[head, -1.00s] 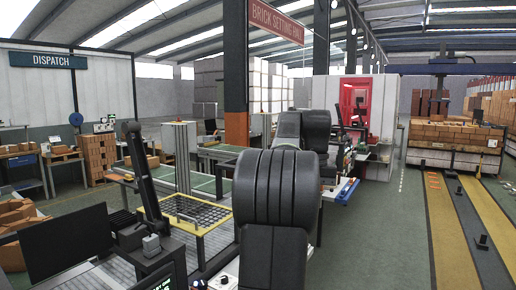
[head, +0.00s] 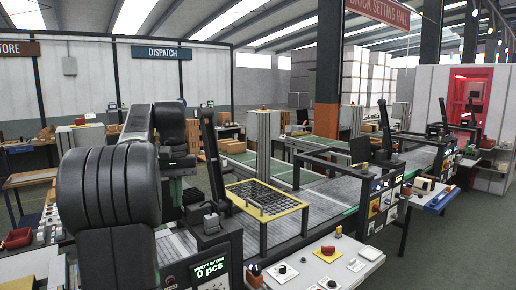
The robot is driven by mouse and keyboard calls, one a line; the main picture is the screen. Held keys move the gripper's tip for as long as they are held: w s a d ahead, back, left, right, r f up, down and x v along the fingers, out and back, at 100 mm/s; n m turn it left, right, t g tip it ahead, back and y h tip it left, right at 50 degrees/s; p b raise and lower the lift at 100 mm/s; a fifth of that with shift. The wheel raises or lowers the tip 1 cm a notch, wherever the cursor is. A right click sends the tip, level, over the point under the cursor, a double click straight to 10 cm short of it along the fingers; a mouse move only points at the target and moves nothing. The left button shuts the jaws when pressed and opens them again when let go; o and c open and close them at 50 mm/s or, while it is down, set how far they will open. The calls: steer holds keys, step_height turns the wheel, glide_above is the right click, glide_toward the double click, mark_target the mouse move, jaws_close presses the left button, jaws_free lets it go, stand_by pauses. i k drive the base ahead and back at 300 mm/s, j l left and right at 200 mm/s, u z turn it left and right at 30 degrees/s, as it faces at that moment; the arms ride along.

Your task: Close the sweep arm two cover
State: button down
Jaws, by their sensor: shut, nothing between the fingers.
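I cannot tell for certain which part is the sweep arm two cover. A yellow-framed black mesh panel (head: 264,196) lies about level over the conveyor line at the middle. A tall dark tilted arm (head: 211,150) rises left of it, from a dark unit (head: 208,218). A second dark upright arm (head: 385,128) stands farther right along the line. No label on these parts can be read as sweep arm two. My own dark arm links fill the left side and hide what is behind them. My gripper does not show.
A counter screen reading 0 pcs (head: 210,269) stands low in front. A pale control desk (head: 325,268) with buttons is at the bottom right of it. A panel with colourful switches (head: 380,200) and a black frame (head: 340,160) stand beyond. Grey floor (head: 440,250) is open at right.

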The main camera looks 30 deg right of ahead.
mark_target(360, 147)
steer(key=i+l+u, duration=0.1)
steer(key=l+u, duration=0.3)
steer(key=l, duration=0.45)
steer(key=l+u, duration=0.4)
steer(key=l, duration=2.5)
steer(key=k+l, duration=0.15)
steer(key=l, duration=4.05)
steer(key=k, duration=0.05)
